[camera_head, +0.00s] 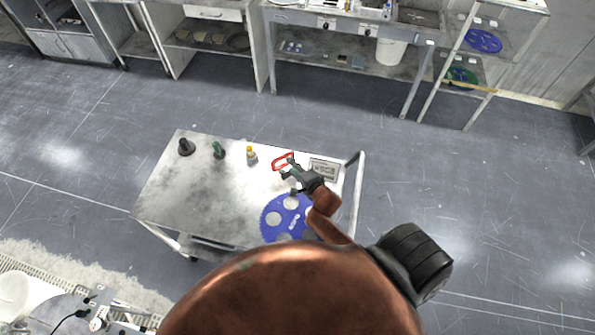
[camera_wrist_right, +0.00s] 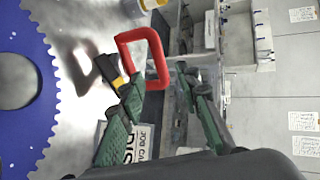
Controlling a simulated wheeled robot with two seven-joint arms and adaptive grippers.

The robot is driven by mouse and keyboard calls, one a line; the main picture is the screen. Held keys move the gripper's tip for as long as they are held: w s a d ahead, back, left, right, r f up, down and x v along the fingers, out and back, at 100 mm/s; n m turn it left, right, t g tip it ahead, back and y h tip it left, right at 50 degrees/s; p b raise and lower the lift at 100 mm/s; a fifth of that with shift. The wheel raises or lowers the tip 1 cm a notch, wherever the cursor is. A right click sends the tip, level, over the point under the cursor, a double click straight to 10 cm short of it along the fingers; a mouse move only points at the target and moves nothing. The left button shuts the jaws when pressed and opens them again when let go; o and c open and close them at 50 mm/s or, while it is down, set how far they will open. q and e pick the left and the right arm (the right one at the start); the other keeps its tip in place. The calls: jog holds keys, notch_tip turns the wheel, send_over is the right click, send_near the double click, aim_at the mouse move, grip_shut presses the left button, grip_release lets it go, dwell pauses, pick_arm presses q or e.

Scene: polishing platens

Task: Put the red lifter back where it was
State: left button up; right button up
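The red lifter (camera_head: 283,161) is a red loop handle over the right half of the white cart's top (camera_head: 190,200). In the right wrist view the red lifter (camera_wrist_right: 122,42) is just ahead of the fingertips, with a black and yellow part beside it. My right gripper (camera_head: 289,168) reaches it from the front right. Its green fingers (camera_wrist_right: 157,82) are spread apart and one overlaps the black and yellow part. Whether they touch the lifter I cannot tell. A dark shadow lies beside it on the cart. My left gripper is not in view.
A blue toothed disc (camera_head: 272,217) lies on the cart near the gripper. A black knob (camera_head: 186,147), a green piece (camera_head: 218,150) and a yellow-topped piece (camera_head: 251,153) stand along the back edge. A printed sign (camera_head: 323,168) lies right of the lifter. The cart's left front is clear.

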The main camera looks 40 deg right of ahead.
jog(key=shift+v, duration=2.2)
jog(key=shift+f, duration=0.1)
